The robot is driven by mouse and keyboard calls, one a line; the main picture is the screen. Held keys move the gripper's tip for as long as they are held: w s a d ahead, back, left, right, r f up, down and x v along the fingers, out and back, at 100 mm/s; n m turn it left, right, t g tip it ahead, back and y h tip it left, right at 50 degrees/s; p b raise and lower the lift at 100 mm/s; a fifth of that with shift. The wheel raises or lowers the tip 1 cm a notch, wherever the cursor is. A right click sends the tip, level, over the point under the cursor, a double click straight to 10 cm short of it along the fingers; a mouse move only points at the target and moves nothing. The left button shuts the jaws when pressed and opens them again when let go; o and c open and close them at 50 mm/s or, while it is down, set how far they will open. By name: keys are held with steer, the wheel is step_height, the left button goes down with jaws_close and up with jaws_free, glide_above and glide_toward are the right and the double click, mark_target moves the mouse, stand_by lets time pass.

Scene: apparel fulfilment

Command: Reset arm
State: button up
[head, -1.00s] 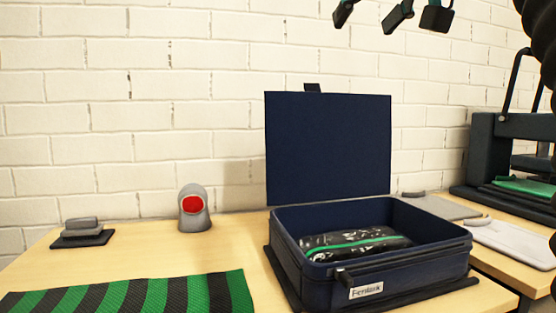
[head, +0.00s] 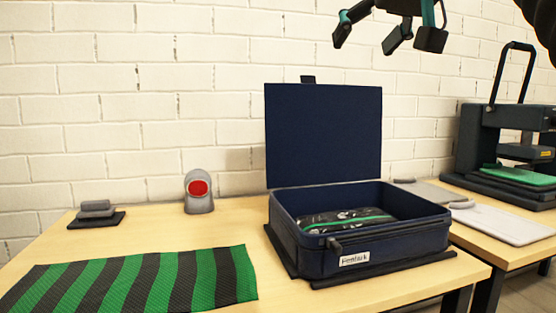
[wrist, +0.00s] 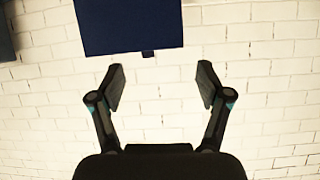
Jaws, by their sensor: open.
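My gripper (head: 388,40) hangs high at the top of the head view, above and to the right of the open box lid. Its fingers are spread and nothing is between them. In the wrist view my gripper (wrist: 161,88) is also open and empty, with the white brick wall behind it. The navy box (head: 385,249) stands open on the table, its lid (head: 323,135) upright at the back. A black package with a green stripe (head: 345,220) lies inside the box. The lid also shows upside down in the wrist view (wrist: 128,25).
A green and black striped cloth (head: 135,282) lies flat at the front left of the wooden table (head: 240,226). A grey device with a red face (head: 198,190) and a grey block on a dark base (head: 96,214) stand behind it. A dark press (head: 485,150) and white board (head: 505,225) are at right.

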steer(key=s+f+g+h, duration=0.1)
steer(key=s+f, duration=0.4)
steer(key=f, duration=1.2)
steer(key=s+d+f+m+g+h, duration=0.1)
steer(key=s+f+g, duration=0.2)
steer(key=f, duration=1.5)
steer(key=s+d+f+m+g+h, duration=0.1)
steer(key=s+f, duration=0.7)
steer(key=f, duration=1)
steer(key=shift+d+f+g, duration=0.2)
steer(key=shift+f+g, duration=0.05)
steer(key=shift+g, duration=0.55)
